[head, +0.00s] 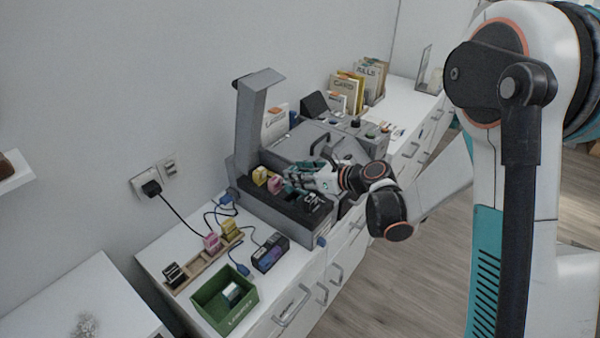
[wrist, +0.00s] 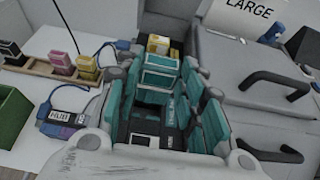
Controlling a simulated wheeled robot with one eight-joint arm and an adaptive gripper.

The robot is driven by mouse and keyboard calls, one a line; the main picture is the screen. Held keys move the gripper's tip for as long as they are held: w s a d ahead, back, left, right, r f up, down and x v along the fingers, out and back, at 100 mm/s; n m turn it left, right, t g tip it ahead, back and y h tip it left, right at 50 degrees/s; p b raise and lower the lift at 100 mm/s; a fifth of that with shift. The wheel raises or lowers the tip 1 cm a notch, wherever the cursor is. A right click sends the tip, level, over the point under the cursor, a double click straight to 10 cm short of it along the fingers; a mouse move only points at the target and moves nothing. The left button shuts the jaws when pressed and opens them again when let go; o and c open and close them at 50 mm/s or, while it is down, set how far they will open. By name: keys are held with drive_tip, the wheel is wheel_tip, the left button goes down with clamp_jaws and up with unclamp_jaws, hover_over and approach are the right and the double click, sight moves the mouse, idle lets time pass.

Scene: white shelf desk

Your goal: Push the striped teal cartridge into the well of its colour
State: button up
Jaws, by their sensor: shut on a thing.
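My gripper (head: 299,180) is over the dark well block (head: 296,209) of the grey machine. In the wrist view my gripper (wrist: 157,88) is shut on the striped teal cartridge (wrist: 160,72), which shows teal with pale bands between the fingers. In the head view the fingers mostly hide the cartridge. A yellow cartridge (head: 260,175) and a pink cartridge (head: 275,184) stand in the block to the left of my gripper. The wells under my gripper are largely hidden, so I cannot tell how far the held cartridge sits in one.
A wooden rail (head: 204,265) holds black, pink and yellow cartridges. A green bin (head: 243,318) with a pale item inside and a dark box (head: 270,253) stand at the front. The grey upright (head: 250,125) rises behind the block. Blue cables lie near the machine's left side.

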drive_tip(key=shift+f+b, duration=0.8)
drive_tip(key=shift+f, duration=0.45)
drive_tip(key=shift+b, duration=0.45)
idle(0.8)
drive_tip(key=shift+f, duration=2.2)
drive_tip(key=o, duration=1.1)
drive_tip(key=v, duration=1.2)
drive_tip(key=shift+r, duration=0.1)
